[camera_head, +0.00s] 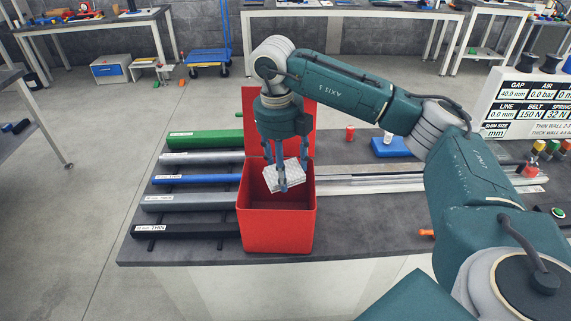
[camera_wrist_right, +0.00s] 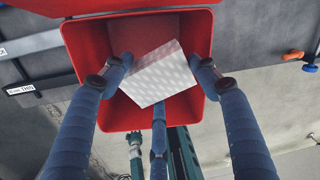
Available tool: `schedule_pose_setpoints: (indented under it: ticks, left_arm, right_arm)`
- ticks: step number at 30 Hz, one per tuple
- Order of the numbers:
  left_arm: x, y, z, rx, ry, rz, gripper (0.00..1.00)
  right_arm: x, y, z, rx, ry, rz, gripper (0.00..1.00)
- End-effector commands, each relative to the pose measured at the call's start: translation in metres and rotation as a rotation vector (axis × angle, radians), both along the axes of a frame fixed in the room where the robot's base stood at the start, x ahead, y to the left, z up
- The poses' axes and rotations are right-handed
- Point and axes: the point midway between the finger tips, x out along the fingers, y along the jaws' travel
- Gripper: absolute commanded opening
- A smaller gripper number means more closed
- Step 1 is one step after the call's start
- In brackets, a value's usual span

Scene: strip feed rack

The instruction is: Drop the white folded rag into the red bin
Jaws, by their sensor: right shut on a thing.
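The white folded rag (camera_head: 284,176) is held in my right gripper (camera_head: 286,170), whose blue fingers close around it. The rag also shows in the right wrist view (camera_wrist_right: 160,74), tilted between the fingers. The red bin (camera_head: 276,232) stands on the dark table with its lid raised at the back. The gripper and rag are over the bin's opening in both views; how far the rag reaches below the rim is hard to tell. In the right wrist view the bin's red rim (camera_wrist_right: 205,30) surrounds the rag. My left gripper is not in view.
Several strips lie on the dark table (camera_head: 370,235) left of the bin, including a green one (camera_head: 205,139) and a blue one (camera_head: 198,179). Metal rails run right of it. A blue box (camera_head: 390,147) and a red cylinder (camera_head: 350,133) stand behind those rails. A display panel (camera_head: 525,100) is at right.

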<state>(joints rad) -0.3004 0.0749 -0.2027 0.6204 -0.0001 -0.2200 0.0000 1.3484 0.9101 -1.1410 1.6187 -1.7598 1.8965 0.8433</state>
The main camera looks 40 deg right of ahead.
Motion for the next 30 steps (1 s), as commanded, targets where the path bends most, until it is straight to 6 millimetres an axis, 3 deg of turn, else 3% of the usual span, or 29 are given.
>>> schedule_pose_setpoints:
  ticks: [8,9,12,23,26,30]
  left_arm:
    - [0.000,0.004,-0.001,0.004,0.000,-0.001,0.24]
    - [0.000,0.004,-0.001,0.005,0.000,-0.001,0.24]
    - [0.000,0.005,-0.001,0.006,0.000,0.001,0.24]
    - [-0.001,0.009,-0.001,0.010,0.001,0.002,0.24]
    - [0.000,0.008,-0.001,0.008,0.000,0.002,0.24]
    - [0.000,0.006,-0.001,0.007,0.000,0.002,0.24]
  right_arm:
    - [0.000,0.000,-0.002,0.000,-0.001,0.000,0.40]
    - [0.000,0.000,-0.002,0.000,-0.001,0.000,0.66]
    - [0.000,0.000,-0.002,0.000,-0.001,0.000,0.82]
    - [0.001,0.001,0.003,0.001,-0.002,0.000,0.82]
    - [0.002,0.002,0.015,0.002,-0.003,0.001,0.82]
    - [0.003,0.005,0.045,0.002,-0.007,0.001,0.82]
